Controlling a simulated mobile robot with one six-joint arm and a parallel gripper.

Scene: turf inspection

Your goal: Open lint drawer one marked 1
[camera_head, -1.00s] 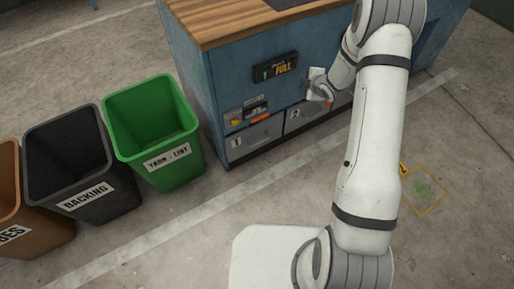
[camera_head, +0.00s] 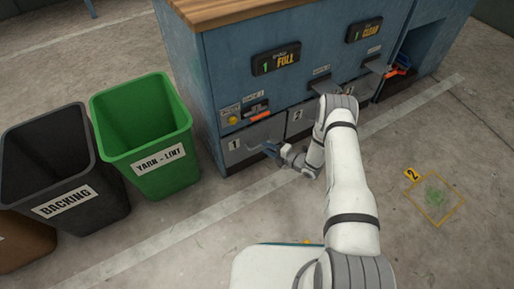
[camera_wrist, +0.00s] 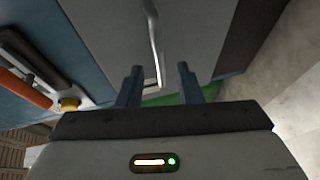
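Lint drawer one (camera_head: 238,148) is a grey front marked 1, low at the left of the blue cabinet. It looks shut. My gripper (camera_head: 269,149) is at the right part of this drawer front, fingers toward it. In the wrist view the grey drawer front (camera_wrist: 105,30) fills the upper middle, and a thin pale bar handle (camera_wrist: 153,35) runs down it. My gripper (camera_wrist: 159,78) is open there, one finger on each side of the handle's lower end, with gaps on both sides. I cannot tell whether the handle lies fully between the fingers.
Drawer two (camera_head: 299,117) is to the right. A yellow button (camera_head: 233,120) and an orange handle (camera_head: 259,116) sit above drawer one, below a display (camera_head: 276,61) reading FULL. A green yarn-lint bin (camera_head: 145,115) and a black backing bin (camera_head: 50,150) stand left.

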